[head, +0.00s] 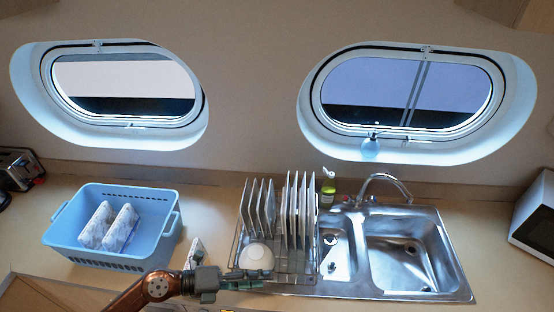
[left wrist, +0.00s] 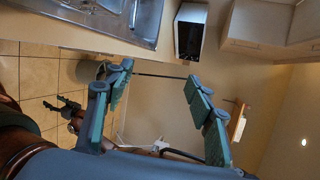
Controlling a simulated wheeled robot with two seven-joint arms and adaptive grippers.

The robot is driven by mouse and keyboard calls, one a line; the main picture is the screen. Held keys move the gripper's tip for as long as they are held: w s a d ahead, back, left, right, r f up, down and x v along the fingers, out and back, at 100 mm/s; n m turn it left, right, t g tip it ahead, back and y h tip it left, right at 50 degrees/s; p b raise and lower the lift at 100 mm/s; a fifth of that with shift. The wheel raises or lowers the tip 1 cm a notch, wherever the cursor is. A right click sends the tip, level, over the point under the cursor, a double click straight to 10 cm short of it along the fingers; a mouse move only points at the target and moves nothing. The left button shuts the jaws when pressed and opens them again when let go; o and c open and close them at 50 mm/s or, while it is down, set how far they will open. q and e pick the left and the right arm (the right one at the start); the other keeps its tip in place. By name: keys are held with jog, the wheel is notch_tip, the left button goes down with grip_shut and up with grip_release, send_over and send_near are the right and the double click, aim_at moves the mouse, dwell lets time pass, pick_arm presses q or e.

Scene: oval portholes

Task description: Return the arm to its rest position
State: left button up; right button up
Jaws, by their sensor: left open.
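My left gripper (head: 236,284) is at the bottom centre of the head view, at the end of my copper-coloured arm. It is just in front of the dish rack and the white bowl. In the left wrist view, its two green-grey fingers (left wrist: 158,76) are wide apart with nothing between them. A dark gripper that looks like my right one (left wrist: 70,106) shows small over the tiled floor at the left of that view. I cannot tell whether its fingers are open.
A dish rack (head: 295,262) holds several plates and a white bowl (head: 257,257). A blue basket (head: 153,222) with white packets stands left; a steel sink (head: 452,270) is right. A small patterned item (head: 196,252) stands beside my arm. A microwave (head: 537,222) is far right.

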pick_arm(q)
jog(key=w+a+r+n+t+h, duration=0.1)
jog(key=w+a+r+n+t, duration=0.2)
jog(key=w+r+n+t, duration=0.25)
jog(key=w+a+r+n+t+h, duration=0.1)
jog(key=w+a+r+n+t, duration=0.15)
jog(key=r+n+t, duration=0.45)
jog(key=w+a+n+t+y, duration=0.4)
jog(key=a+n+y, duration=0.4)
jog(key=a, duration=0.2)
jog(key=s+a+f+n+g+y, duration=0.25)
jog(key=a+f+n+y, duration=0.3)
jog(key=a+f, duration=0.3)
jog(key=s+a+f+n+g+y, duration=0.1)
jog(key=a+f+n+g+y, duration=0.2)
jog(key=a+f+n+y, duration=0.4)
jog(key=s+f+n+g+h, duration=0.3)
jog(key=s+f+g, duration=0.8)
jog(key=s+f, duration=1.1)
notch_tip(320, 180, down, 36)
jog(key=s+d+m+h+b, duration=0.1)
jog(key=d+h+b, duration=0.1)
jog(key=b, duration=0.5)
jog(key=s+f+g+b, duration=0.2)
jog(key=s+f+b, duration=0.3)
jog(key=s+f, duration=1.5)
notch_tip(320, 180, down, 4)
jog(key=shift+d+m, duration=0.15)
jog(key=shift+m, duration=0.25)
